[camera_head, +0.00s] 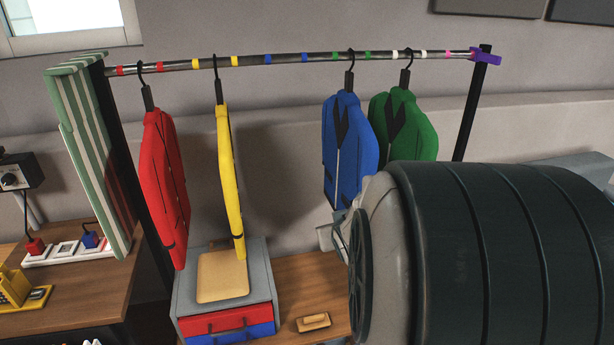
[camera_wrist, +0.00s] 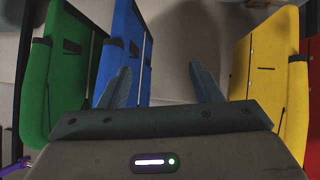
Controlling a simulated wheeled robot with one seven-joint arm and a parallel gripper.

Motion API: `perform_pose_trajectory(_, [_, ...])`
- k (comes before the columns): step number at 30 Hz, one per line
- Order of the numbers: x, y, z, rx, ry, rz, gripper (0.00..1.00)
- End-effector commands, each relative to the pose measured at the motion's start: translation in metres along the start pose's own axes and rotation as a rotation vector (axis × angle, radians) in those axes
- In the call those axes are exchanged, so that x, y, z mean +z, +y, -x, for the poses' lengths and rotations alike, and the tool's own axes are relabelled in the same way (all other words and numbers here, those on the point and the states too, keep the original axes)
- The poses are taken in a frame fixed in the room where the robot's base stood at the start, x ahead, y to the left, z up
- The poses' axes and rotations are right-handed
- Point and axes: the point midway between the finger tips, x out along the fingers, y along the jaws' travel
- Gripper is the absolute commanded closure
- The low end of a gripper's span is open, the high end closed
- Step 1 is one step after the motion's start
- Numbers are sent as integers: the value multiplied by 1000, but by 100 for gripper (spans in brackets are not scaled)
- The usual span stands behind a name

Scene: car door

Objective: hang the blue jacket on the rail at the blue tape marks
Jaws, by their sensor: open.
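The blue jacket (camera_head: 347,150) hangs upright by its hook on the rail (camera_head: 180,64), between two green tape marks. The two blue tape marks (camera_head: 286,57) lie to its left, and nothing hangs between them. In the wrist view my gripper (camera_wrist: 160,76) is open, with no item between its fingers. Its left finger overlaps the edge of the blue jacket (camera_wrist: 124,50); I cannot tell whether they touch. In the head view my arm covers the jacket's lower right, and the fingers are mostly hidden.
The green jacket (camera_head: 404,125) hangs close on the right, partly behind the blue one. The yellow jacket (camera_head: 230,170) and red jacket (camera_head: 163,180) hang left, with a wide gap before the blue jacket. A grey drawer box (camera_head: 262,285) stands below. A purple clamp (camera_head: 486,57) marks the rail's right end.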

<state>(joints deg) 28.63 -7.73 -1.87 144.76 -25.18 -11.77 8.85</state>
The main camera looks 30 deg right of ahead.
Motion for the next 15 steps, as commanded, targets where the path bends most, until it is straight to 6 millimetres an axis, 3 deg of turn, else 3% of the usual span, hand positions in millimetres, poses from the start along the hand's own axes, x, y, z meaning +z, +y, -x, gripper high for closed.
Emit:
perform_pose_trajectory(1, [-3,17,-5,12,43,-12,42])
perform_pose_trajectory(7, [-14,64,-14,3,257,-37,42])
perform_pose_trajectory(15, [-13,105,3,-66,516,-101,42])
